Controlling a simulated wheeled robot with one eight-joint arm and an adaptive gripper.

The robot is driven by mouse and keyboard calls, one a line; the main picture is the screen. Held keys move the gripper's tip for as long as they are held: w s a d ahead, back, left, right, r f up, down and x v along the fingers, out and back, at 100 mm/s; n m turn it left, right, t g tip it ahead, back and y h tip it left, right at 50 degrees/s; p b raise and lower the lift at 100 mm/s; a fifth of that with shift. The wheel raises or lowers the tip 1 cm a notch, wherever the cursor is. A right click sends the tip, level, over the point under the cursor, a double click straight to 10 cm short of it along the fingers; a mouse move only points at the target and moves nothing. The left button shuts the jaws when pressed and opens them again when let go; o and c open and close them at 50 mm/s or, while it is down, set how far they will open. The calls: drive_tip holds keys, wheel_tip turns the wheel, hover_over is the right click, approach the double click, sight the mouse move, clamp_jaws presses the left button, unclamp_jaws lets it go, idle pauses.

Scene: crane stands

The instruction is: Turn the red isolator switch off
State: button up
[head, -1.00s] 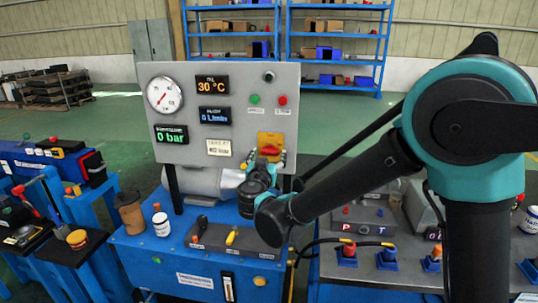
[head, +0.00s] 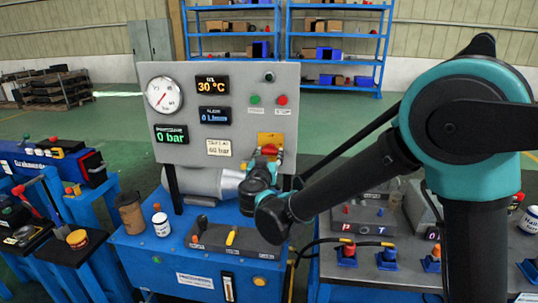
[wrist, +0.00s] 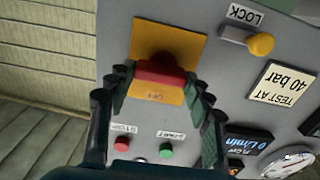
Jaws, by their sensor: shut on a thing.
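The red isolator switch (head: 269,149) is a red handle on a yellow plate, low on the right side of the grey panel in the head view. In the wrist view the red handle (wrist: 160,75) lies crosswise on the yellow plate (wrist: 168,42), with small lettering below it that looks like "OFF". My gripper (wrist: 162,88) has one dark ribbed finger at each end of the handle and is shut on it. In the head view my gripper (head: 265,163) is against the panel and partly hides the plate's lower part.
The grey panel (head: 225,75) carries a round gauge (head: 164,95), displays including "0 bar", and green (head: 255,99) and red (head: 282,100) buttons. A yellow lock knob (wrist: 261,44) is beside the plate. A tray, white jar (head: 161,224) and brown cup (head: 131,213) stand on the blue bench below.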

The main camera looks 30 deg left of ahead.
drive_tip(key=shift+n, duration=0.3)
drive_tip(key=n, duration=0.3)
drive_tip(key=shift+a+n, duration=0.1)
drive_tip(key=shift+n, duration=0.3)
drive_tip(key=n, duration=0.4)
drive_tip(key=shift+a+n, duration=0.1)
drive_tip(key=shift+n, duration=0.2)
drive_tip(key=n, duration=0.4)
drive_tip(key=shift+s, duration=0.1)
drive_tip(key=shift+a+f+n, duration=0.1)
drive_tip(key=shift+n, duration=2.3)
drive_tip(key=o, duration=1.1)
drive_tip(key=shift+o, duration=0.2)
drive_tip(key=shift+s, duration=0.15)
